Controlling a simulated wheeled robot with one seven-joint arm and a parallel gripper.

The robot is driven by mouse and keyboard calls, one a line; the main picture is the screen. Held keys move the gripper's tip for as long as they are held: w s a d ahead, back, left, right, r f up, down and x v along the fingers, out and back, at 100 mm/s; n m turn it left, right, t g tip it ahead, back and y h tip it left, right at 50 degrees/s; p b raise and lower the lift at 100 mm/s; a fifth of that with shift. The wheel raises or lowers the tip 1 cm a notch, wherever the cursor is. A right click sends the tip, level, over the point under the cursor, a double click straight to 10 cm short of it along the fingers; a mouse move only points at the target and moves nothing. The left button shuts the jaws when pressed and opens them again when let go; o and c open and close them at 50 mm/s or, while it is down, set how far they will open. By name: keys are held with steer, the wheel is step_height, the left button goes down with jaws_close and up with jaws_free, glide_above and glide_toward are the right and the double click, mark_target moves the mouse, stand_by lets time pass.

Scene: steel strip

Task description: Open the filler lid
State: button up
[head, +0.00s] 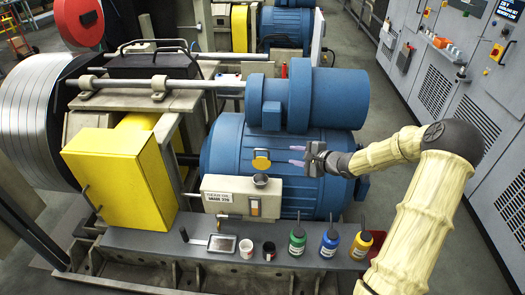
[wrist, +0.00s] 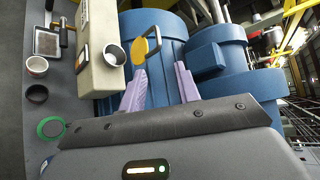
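The filler lid (head: 261,160) is a yellow disc standing raised behind the round filler neck (head: 260,180) on the beige gear oil box (head: 228,197). The neck's dark mouth is uncovered. My gripper (head: 297,156) is right of the lid, its two lavender fingers apart and pointing left, with nothing between them.
The large blue motor (head: 230,150) is behind the box and gripper. On the grey ledge stand a tray (head: 222,244), a white cup (head: 246,249), a dark cup (head: 269,251), and green (head: 297,241), blue (head: 330,243) and yellow (head: 361,245) bottles.

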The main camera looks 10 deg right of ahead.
steer(key=shift+w, duration=0.1)
steer(key=s+a+n+g+h+b, duration=0.1)
steer(key=s+a+n+g+h, duration=0.1)
steer(key=s+n, duration=0.3)
steer(key=s+a+r+n+g+h+b, duration=0.1)
steer(key=s+a+n+g+h, duration=0.2)
steer(key=s, duration=1.1)
steer(key=s+a+n+g+h+b, duration=0.1)
steer(key=s+a+n+g+h, duration=0.1)
steer(key=s+n, duration=0.6)
steer(key=shift+s+a+r+g+h+b, duration=0.2)
steer(key=shift+s+a+g, duration=0.15)
steer(key=shift+s+a, duration=0.3)
steer(key=shift+s+a+r+g+h+b, duration=0.1)
steer(key=shift+s+a+g+b, duration=0.2)
steer(key=shift+s+a, duration=0.35)
steer(key=shift+w, duration=0.15)
